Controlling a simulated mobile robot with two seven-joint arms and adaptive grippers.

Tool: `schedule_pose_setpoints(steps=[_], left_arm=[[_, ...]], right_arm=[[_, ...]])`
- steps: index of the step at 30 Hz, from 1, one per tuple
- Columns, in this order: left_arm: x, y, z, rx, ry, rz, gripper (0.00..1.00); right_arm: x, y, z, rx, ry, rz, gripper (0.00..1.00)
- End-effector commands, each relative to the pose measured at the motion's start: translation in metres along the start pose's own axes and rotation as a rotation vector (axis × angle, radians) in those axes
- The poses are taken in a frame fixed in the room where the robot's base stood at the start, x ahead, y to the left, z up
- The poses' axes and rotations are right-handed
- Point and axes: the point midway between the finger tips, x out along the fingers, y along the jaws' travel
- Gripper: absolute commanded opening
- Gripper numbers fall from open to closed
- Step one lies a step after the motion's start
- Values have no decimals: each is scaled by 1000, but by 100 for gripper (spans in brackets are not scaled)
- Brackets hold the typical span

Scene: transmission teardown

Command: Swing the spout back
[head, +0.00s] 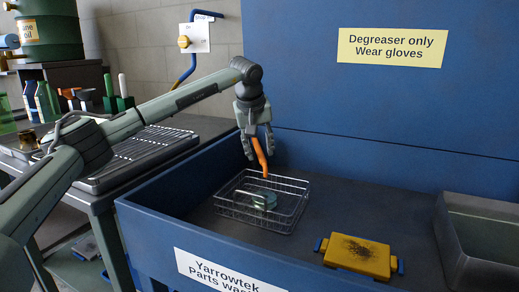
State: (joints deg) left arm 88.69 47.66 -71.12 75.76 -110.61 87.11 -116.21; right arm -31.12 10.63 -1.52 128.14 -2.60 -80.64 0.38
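The orange spout (262,162) hangs down at a slant above the wire basket (229,210), its lower end over the basket's back part. My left gripper (260,150) points down at the spout's upper part, one finger on each side of it. I cannot tell whether the fingers touch the spout or stand apart from it. The gripper's palm hides the spout's top end. My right gripper is out of view.
A greenish metal part (263,199) lies in the basket, in the blue parts washer (150,222). A yellow brush-like block (357,257) with blue ends lies to the right, near a grey metal bin (455,240). A bench with a rack tray (140,150) stands left.

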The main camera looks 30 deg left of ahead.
Motion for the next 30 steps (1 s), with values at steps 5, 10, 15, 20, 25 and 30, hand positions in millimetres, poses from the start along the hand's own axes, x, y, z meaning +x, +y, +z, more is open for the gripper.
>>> schedule_pose_setpoints(steps=[5, 10, 15, 20, 25, 30], left_arm=[[2, 0, 0, 0, 1, 0, 37], [2, 0, 0, 0, 1, 0, 28], [2, 0, 0, 0, 1, 0, 7], [2, 0, 0, 0, 1, 1, 0], [2, 0, 0, 0, 1, 1, 0], [1, 3, 0, -2, 1, -1, 0]], right_arm=[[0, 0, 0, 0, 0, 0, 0], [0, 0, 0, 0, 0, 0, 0], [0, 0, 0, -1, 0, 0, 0], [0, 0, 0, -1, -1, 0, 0], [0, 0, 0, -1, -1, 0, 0], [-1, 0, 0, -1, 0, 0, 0]])
